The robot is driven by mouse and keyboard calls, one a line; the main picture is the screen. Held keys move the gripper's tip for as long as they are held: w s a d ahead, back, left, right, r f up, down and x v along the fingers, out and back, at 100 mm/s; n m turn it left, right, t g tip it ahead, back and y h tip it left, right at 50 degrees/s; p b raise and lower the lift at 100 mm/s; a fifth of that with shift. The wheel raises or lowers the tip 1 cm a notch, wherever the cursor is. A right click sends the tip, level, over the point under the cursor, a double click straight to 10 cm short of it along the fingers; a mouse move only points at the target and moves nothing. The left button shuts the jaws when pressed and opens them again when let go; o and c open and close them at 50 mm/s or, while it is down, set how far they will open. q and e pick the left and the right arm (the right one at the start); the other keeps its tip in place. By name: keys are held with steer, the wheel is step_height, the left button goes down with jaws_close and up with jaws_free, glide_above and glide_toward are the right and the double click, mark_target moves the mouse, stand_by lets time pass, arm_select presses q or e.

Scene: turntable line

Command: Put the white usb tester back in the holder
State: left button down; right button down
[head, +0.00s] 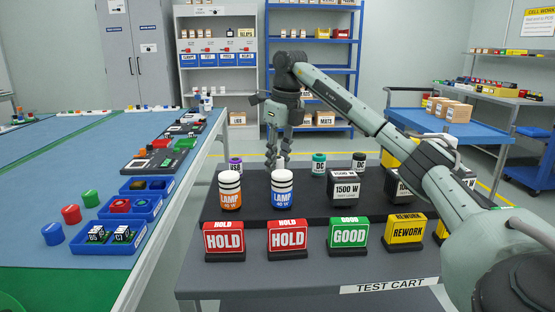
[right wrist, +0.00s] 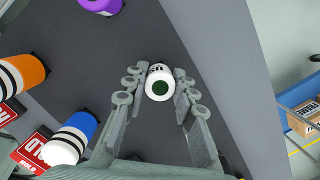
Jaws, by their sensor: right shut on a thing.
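My right gripper (head: 277,160) hangs over the back of the dark raised board on the test cart, fingers pointing down. In the right wrist view its fingers (right wrist: 160,90) are closed around a white cylinder (right wrist: 157,70), the white usb tester, with a dark green round end and small dark print too small to read. In the head view the fingers hide it. A purple-and-white cylinder marked USB (head: 235,165) stands to the left of the gripper. I cannot make out the holder in either view. My left gripper is not in view.
Orange (head: 230,191) and blue (head: 282,189) lamp cylinders stand in front of the gripper. A 1500 W block (head: 344,189) and teal DC cylinder (head: 319,164) are to its right. HOLD, GOOD and REWORK signs (head: 348,233) line the front. The blue-green table (head: 30,180) is at left.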

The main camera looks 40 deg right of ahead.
steer(key=c, duration=1.1)
jaws_free()
steer(key=shift+c, duration=0.2)
step_height(320, 180, up, 12)
steer(key=s, duration=0.1)
steer(key=shift+s, duration=0.4)
steer(key=shift+f, duration=0.1)
